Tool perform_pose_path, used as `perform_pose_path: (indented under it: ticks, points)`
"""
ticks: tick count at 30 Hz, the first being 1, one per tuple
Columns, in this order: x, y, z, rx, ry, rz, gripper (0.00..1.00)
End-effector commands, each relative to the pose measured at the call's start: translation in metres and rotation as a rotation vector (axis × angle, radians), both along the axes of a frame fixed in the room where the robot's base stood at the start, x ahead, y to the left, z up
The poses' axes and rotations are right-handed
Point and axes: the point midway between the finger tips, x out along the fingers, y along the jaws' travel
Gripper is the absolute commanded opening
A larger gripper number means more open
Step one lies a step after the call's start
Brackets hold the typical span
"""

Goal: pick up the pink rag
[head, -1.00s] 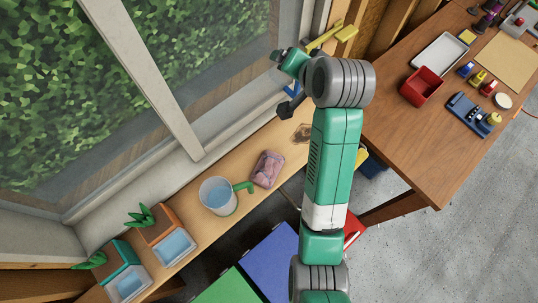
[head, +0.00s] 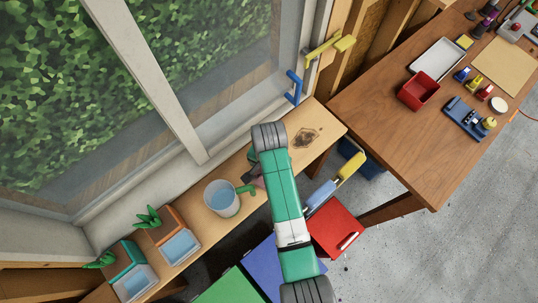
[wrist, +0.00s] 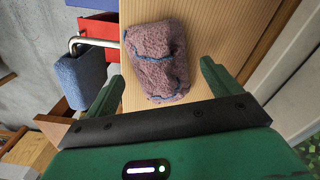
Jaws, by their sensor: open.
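The pink rag (wrist: 155,58), a folded mauve-pink fuzzy cloth with dark blue stitched lines, lies on the light wooden shelf (wrist: 196,30) in the wrist view. My gripper (wrist: 161,76) is open, its two green fingers apart on either side of the rag's near part, with a gap to each side. The fingers do not hold the rag; their height above the shelf is hard to tell. In the head view my arm covers nearly all of the rag, leaving a small pinkish bit (head: 258,181) beside the watering can handle.
A watering can (head: 222,198) stands close left of the rag, with planters (head: 180,246) farther left. Blue (head: 320,194) and yellow cloths (head: 350,166) hang at the shelf's front.

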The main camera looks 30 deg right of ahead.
Motion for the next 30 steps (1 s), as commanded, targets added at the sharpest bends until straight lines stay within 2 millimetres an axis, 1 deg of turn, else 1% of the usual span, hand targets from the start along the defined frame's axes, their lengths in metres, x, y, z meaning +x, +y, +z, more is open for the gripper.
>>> perform_pose_path:
  ticks: [1, 3, 10, 11, 12, 14, 15, 18, 19, 20, 26, 29, 30]
  points:
    - [0.0, 0.0, -0.007, 0.0, 0.001, 0.0, 0.89]
    - [0.0, 0.0, -0.014, -0.001, -0.001, 0.0, 0.89]
    - [0.001, 0.0, -0.017, 0.0, -0.003, 0.0, 0.89]
    - [0.001, 0.0, -0.017, 0.0, -0.003, 0.0, 0.87]
    - [0.001, 0.0, -0.017, 0.0, -0.003, 0.0, 0.79]
    - [0.001, 0.0, -0.017, 0.0, -0.003, 0.0, 0.68]
    - [0.001, 0.0, -0.017, 0.0, -0.003, 0.0, 0.6]
    - [0.001, 0.0, -0.017, 0.0, -0.003, 0.001, 0.41]
    - [0.001, 0.0, -0.017, 0.0, -0.003, 0.001, 0.41]
    - [0.001, 0.0, -0.017, 0.0, -0.003, 0.001, 0.37]
    - [0.001, 0.0, -0.014, -0.001, -0.004, 0.001, 0.37]
    - [0.002, 0.0, 0.001, -0.001, -0.007, 0.001, 0.37]
    - [0.002, 0.0, 0.011, 0.0, -0.008, 0.001, 0.37]
